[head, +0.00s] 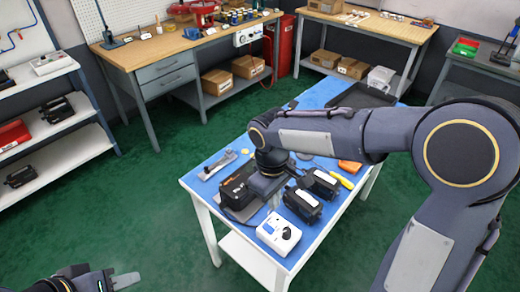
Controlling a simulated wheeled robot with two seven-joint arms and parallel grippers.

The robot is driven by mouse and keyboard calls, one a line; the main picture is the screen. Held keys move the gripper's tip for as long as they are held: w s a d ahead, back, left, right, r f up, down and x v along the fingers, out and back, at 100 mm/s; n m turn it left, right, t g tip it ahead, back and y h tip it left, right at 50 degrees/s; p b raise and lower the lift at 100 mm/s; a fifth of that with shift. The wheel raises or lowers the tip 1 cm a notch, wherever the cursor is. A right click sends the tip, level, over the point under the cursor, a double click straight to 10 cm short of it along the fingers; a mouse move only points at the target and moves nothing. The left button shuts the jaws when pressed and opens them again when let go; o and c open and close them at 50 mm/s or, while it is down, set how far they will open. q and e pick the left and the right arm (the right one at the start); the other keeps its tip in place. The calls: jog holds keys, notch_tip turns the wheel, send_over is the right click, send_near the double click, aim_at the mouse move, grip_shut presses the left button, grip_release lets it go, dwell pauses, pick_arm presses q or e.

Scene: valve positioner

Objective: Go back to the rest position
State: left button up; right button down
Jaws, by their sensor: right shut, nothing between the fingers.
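My right arm reaches in from the right over the blue-topped table (215,162). Its gripper (272,203) points down over the table, beside a black boxy device (236,190), and is shut and empty. The arm hides part of the table top behind it. I cannot tell whether the gripper touches the device. My left gripper (122,281) is low at the bottom left edge, over the green floor and away from the table. It is partly cut off by the frame, and its finger opening is unclear.
Black devices (303,204), a white box with a black knob (279,233), a grey bracket (217,165), a yellow-handled tool (342,178) and a dark tray (362,95) are on the table. White shelves (85,145) stand left, wooden workbenches (150,52) behind. Green floor is clear between.

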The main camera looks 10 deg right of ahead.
jog(key=s+d+r+m+t+y, duration=0.2)
jog(key=s+d+m+t, duration=0.1)
jog(key=s, duration=0.5)
jog(key=s+d+r+m+t+y, duration=0.2)
jog(key=s+d+m+t, duration=0.1)
jog(key=s+d+m, duration=0.3)
jog(key=s, duration=0.2)
jog(key=shift+s+r, duration=0.3)
jog(key=shift+r, duration=0.1)
